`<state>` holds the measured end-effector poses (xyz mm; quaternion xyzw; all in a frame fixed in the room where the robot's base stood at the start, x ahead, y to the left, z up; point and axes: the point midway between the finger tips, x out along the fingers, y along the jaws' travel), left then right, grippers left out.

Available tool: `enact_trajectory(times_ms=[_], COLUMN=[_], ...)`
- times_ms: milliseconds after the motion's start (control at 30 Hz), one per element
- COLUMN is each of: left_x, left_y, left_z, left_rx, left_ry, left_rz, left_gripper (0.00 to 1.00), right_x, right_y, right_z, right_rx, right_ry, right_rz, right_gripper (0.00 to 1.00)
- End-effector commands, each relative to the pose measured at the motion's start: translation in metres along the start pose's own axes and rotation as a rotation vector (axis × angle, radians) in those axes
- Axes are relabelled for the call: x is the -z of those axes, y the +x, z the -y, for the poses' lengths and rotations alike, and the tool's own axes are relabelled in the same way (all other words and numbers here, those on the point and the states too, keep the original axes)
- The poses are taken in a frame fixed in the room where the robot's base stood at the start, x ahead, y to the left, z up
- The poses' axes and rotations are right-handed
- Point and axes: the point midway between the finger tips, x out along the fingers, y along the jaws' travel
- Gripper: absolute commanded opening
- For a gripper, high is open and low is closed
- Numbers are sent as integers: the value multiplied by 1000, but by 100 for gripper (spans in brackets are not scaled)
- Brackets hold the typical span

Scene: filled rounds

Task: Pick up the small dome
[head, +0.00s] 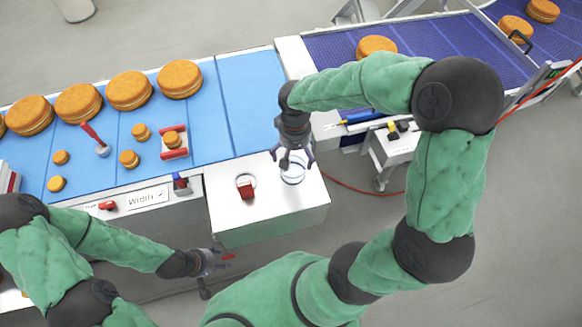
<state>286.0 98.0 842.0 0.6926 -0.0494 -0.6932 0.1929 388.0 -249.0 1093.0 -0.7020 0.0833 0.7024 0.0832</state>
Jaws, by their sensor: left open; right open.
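A small clear dome (293,179) with a pale round rim stands on the white block (312,196) in the middle of the view. It is see-through, so its exact outline is hard to make out. My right gripper (292,160) points down over it, open, with its fingers spread about the dome's upper part. I cannot tell whether they touch it. My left gripper (222,274) is open and empty, low in front of the block and well away from the dome.
A red item (246,189) stands beside the dome on the same block. Large filled rounds (130,90) and small ones (129,159) sit on the blue surface (234,90) at the left. A blue conveyor (440,45) with more rounds runs at the back right.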

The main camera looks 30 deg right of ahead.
Motion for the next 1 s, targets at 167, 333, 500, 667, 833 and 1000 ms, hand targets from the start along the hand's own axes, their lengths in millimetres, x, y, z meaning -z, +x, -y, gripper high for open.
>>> enact_trajectory(times_ms=[167,333,500,667,833,1000], left_x=[0,0,0,0,0,0], left_y=[2,3,5,6,6,6], left_z=[1,1,2,2,2,2], left_rx=[0,0,0,0,0,0], left_ry=[0,0,0,0,0,0], left_rz=[0,0,0,0,0,0], left_gripper=[52,52,52,52,52,52], right_x=[0,1,3,3,4,4], right_y=[13,30,54,64,65,64], right_z=[0,1,2,2,2,2], right_rx=[0,0,0,1,1,1], right_ry=[0,-1,-1,1,0,0], right_rz=[-1,3,3,1,-1,-1], right_gripper=[100,100,100,100,100,69])
